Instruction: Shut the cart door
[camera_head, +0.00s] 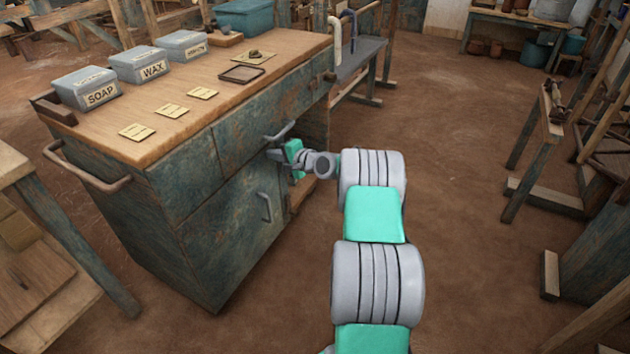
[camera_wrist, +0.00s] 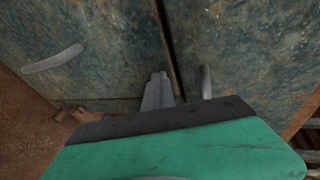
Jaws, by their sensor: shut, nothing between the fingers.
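The cart (camera_head: 150,215) has a wooden top and a worn blue-green body. Its door (camera_head: 235,235) has a grey bar handle (camera_head: 266,207). An open gap (camera_head: 308,185) shows right of the door's edge, so the door is not fully closed. My gripper (camera_head: 274,155) is shut and empty, near the door's upper right edge and below the drawer handle (camera_head: 283,131). In the wrist view the shut fingers (camera_wrist: 158,82) lie over the seam, between the door (camera_wrist: 90,45) with its handle (camera_wrist: 52,58) and the drawer handle (camera_wrist: 206,82). Contact cannot be told.
Boxes marked SOAP (camera_head: 88,90) and WAX (camera_head: 140,64), a third box and cards stand on the top. A rail (camera_head: 85,175) sticks out at the cart's left end. A wooden frame (camera_head: 540,130) stands at right. Floor (camera_head: 460,150) between is clear.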

